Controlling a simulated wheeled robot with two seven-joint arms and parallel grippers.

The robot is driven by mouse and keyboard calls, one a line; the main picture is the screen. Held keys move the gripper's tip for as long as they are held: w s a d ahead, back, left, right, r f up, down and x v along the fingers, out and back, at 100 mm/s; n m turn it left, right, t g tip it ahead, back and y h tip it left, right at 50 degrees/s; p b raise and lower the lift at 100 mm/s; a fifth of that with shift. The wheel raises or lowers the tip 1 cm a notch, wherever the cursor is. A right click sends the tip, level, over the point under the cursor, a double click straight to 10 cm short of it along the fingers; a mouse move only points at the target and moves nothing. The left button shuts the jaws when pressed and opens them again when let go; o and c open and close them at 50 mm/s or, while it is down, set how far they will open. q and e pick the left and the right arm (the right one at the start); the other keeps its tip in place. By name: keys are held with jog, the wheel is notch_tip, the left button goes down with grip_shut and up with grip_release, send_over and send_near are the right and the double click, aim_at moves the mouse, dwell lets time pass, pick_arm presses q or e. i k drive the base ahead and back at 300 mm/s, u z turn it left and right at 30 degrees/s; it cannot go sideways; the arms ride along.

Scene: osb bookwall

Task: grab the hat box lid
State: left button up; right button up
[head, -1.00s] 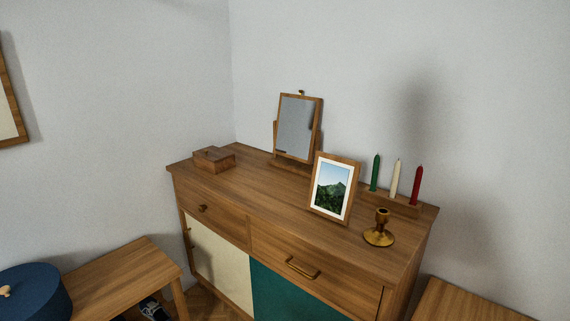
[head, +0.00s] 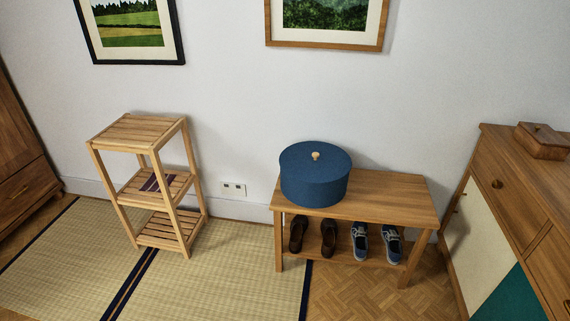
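A round blue hat box (head: 316,190) stands on the left part of a wooden bench (head: 390,194). The lid appears closed on the box. Neither of my grippers is in the head view.
Shoes stand in a row on the bench's lower shelf (head: 343,246). A slatted wooden rack (head: 140,130) stands to the left, with clear tatami floor (head: 230,270) in front. A wooden dresser (head: 490,215) with a small wooden box (head: 541,141) is at the right.

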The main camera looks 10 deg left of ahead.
aim_at(308, 162)
jog(key=u, duration=0.75)
jog(key=i, duration=1.75)
jog(key=z, duration=0.55)
